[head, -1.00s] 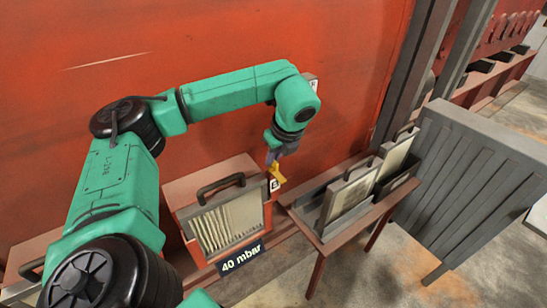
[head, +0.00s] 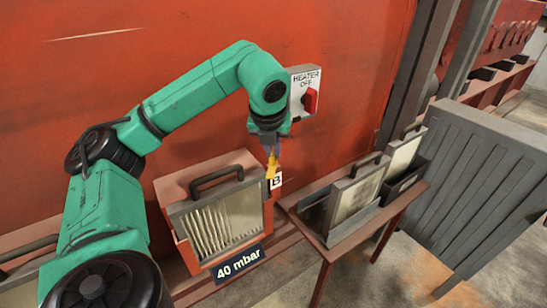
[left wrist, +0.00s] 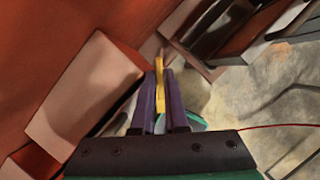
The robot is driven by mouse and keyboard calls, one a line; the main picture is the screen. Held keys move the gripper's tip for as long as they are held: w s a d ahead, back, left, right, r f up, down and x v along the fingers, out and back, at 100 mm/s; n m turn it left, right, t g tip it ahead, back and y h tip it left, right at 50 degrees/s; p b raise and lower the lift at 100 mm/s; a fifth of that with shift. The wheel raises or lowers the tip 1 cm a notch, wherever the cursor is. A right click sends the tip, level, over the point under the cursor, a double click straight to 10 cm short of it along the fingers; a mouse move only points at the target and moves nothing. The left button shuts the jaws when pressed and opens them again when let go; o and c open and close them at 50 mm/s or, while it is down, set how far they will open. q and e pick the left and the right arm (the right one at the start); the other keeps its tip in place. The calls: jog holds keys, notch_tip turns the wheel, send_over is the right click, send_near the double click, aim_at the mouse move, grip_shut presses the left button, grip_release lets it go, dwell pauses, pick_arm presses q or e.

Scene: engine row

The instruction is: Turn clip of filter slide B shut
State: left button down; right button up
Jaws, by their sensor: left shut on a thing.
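Filter slide B (head: 224,222) is a pleated panel with a dark handle, seated in a red housing (head: 170,189) against the red wall. A small white plate with the letter B (head: 276,181) is on the housing's right side. The yellow clip (head: 271,166) is beside the housing's upper right edge. My left gripper (head: 270,155) points down at the clip and is shut on it. In the left wrist view the yellow clip (left wrist: 160,85) stands between the two purple fingers (left wrist: 161,100). My right gripper is not in view.
A "40 mbar" sign (head: 238,263) is at the housing's lower front. A red-brown table (head: 327,232) to the right bears a rack with two filter panels (head: 354,193). A grey ribbed panel (head: 485,180) stands farther right. A "HEATER OFF" switch (head: 306,92) is on the wall.

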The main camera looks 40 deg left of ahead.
pick_arm(q)
jog(key=m+h+b, duration=0.1)
jog(key=m, duration=0.1)
jog(key=shift+f+m, duration=0.1)
jog(key=shift+m, duration=0.3)
jog(key=shift+a+m+h, duration=0.1)
jog(key=shift+m+h, duration=0.3)
jog(key=shift+m, duration=0.5)
jog(key=shift+a+r+m+h, duration=0.1)
jog(key=shift+m+h, duration=0.4)
jog(key=shift+m, duration=0.8)
jog(key=shift+a+r+m+h, duration=0.1)
jog(key=shift+m+h, duration=0.4)
jog(key=shift+m, duration=0.8)
jog(key=shift+d, duration=0.1)
jog(key=c, duration=0.9)
grip_release()
jog(key=shift+c, duration=0.2)
jog(key=shift+s, duration=0.1)
